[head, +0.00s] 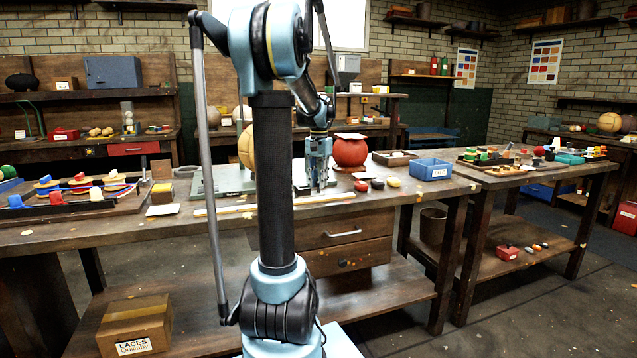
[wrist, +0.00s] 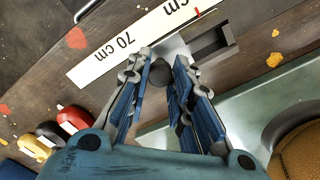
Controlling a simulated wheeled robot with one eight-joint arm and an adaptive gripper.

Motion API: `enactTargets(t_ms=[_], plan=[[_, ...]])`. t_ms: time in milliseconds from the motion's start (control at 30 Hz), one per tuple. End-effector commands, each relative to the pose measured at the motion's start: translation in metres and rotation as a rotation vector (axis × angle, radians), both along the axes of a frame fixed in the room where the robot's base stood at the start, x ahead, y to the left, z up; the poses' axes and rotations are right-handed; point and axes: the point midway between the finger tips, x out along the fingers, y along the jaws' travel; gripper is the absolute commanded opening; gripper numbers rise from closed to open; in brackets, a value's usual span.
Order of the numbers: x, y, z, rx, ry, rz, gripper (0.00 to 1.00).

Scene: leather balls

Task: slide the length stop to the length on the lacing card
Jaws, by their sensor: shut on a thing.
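My gripper (head: 318,186) points down over the front of the bench. In the wrist view my gripper (wrist: 160,78) is shut on a dark round knob (wrist: 160,70), which seems to belong to the length stop. A grey metal piece of the length stop (wrist: 172,47) shows beside the knob, at the edge of the white ruler (wrist: 100,62). The ruler reads "70 cm" near the stop, and a thin red mark (wrist: 197,12) lies further along. A small pale card (head: 162,210), perhaps the lacing card, lies at the bench's left front; its writing is too small to read.
A red ball (head: 350,150) and a tan ball (head: 246,150) stand behind the ruler. Small red, black and yellow items (head: 376,184) and a blue bin (head: 431,169) are to the right. A tray of coloured pieces (head: 60,208) is at the left.

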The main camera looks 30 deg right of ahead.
Motion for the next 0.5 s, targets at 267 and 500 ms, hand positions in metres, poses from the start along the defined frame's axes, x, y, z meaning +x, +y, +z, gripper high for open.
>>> enactTargets(t_ms=[267,500], plan=[[0.0052,-0.0005,0.0016,-0.002,-0.009,0.004,0.00],[0.0046,-0.0001,0.0014,0.000,-0.008,0.004,0.30]])
